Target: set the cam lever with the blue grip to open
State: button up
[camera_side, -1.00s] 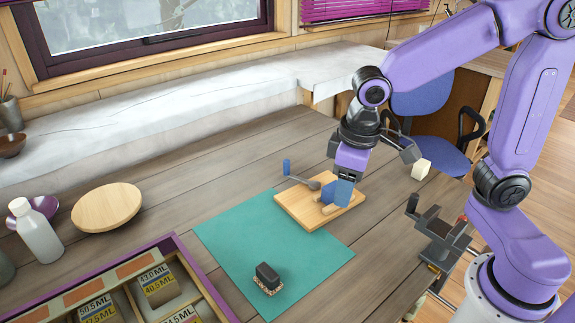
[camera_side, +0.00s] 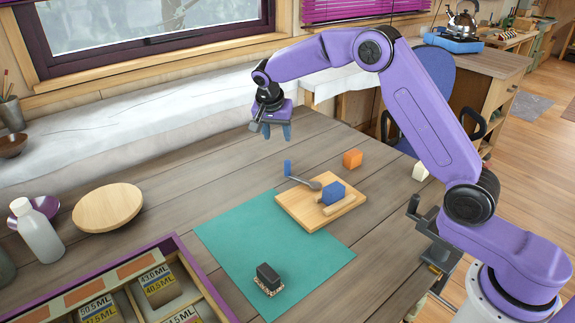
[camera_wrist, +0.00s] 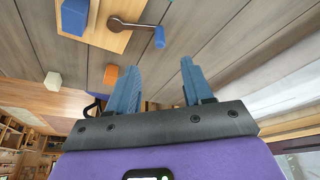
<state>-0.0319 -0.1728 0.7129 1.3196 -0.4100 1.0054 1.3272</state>
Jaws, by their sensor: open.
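The cam lever has a dark grey arm (camera_side: 307,183) and an upright blue grip (camera_side: 287,167). It is mounted on a light wooden board (camera_side: 292,208), with the grip at the board's far left edge in the side view. In the wrist view the lever arm (camera_wrist: 135,27) runs from its round pivot to the blue grip (camera_wrist: 160,37), which sticks out past the board's edge. My gripper (camera_side: 277,132) is open and empty, above the table beyond the lever. In the wrist view its blue fingers (camera_wrist: 162,68) stand apart, with the grip ahead of them, not between them.
A blue block (camera_side: 334,190) and a wooden bar (camera_side: 339,204) are on the board. An orange cube (camera_side: 352,158) and a white cube (camera_side: 419,172) stand to the right. A teal mat (camera_side: 240,240) with a dark block (camera_side: 268,276) lies in front.

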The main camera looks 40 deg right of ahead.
aim_at(287, 162)
jog(key=shift+m+h, duration=0.3)
jog(key=shift+m, duration=0.4)
jog(key=x, duration=0.6)
jog(key=d+x, duration=0.1)
jog(key=x, duration=0.5)
jog(key=w+x, duration=0.1)
jog(key=x, duration=0.6)
jog(key=shift+d+r, duration=0.2)
jog(key=shift+r, duration=0.05)
jog(key=shift+c, duration=0.4)
grip_shut()
